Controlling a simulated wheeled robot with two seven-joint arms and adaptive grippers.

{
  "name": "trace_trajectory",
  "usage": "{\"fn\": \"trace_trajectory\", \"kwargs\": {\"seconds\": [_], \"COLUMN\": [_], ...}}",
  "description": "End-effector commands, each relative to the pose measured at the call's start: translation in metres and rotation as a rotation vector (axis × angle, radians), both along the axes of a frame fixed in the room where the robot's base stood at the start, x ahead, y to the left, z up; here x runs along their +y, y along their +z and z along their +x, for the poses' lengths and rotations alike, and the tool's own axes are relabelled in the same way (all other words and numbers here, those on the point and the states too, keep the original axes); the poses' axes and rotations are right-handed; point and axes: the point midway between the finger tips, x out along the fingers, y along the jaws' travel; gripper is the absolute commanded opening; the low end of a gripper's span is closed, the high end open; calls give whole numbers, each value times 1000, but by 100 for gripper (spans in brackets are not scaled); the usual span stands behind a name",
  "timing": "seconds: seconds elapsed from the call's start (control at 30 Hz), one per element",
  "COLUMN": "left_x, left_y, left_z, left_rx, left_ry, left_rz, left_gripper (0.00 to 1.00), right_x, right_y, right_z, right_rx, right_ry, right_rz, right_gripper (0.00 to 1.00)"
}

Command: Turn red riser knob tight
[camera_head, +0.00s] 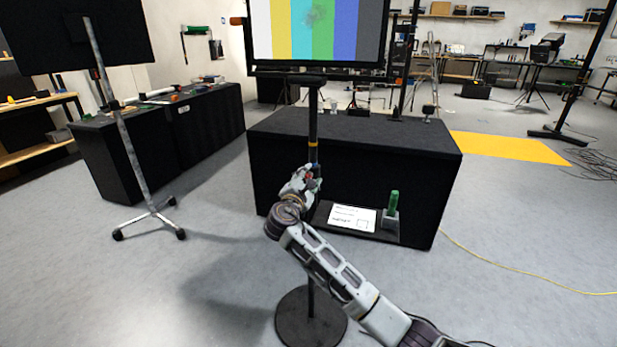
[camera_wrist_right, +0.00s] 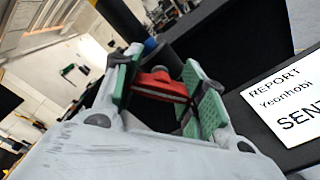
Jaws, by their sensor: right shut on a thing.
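The red riser knob (camera_wrist_right: 160,86) shows in the right wrist view between the green pads of my right gripper (camera_wrist_right: 158,90). The gripper is shut on it. In the head view my right gripper (camera_head: 308,178) is at the black riser pole (camera_head: 313,130), below a yellow band on it. The knob is mostly hidden there by the gripper and wrist. The pole stands on a round dark base (camera_head: 311,320) on the floor and carries the monitor above. How tight the knob is cannot be seen. My left gripper is in neither view.
A black-draped table (camera_head: 420,165) stands behind the pole. The monitor (camera_head: 320,35) is above. A wheeled stand (camera_head: 150,215) is at left. A yellow cable crosses the right floor.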

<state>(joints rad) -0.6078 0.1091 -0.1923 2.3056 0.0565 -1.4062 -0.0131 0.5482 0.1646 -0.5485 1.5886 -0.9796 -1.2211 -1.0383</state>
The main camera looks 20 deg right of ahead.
Motion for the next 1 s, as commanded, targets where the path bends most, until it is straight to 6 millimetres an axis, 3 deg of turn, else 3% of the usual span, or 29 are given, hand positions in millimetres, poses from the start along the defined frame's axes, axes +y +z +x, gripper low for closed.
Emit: {"fn": "trace_trajectory", "kwargs": {"seconds": [0.37,0.87,1.0], "left_x": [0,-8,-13], "left_y": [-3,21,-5], "left_z": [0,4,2], "left_rx": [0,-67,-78], "left_ry": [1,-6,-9], "left_rz": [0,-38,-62], "left_gripper": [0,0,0], "right_x": [2,2,2], "right_y": [-4,-4,-3], "right_z": [0,1,1], "right_rx": [-174,-436,-506], "right_ry": [2,3,5], "right_rz": [270,655,757], "right_gripper": [17,17,17]}}
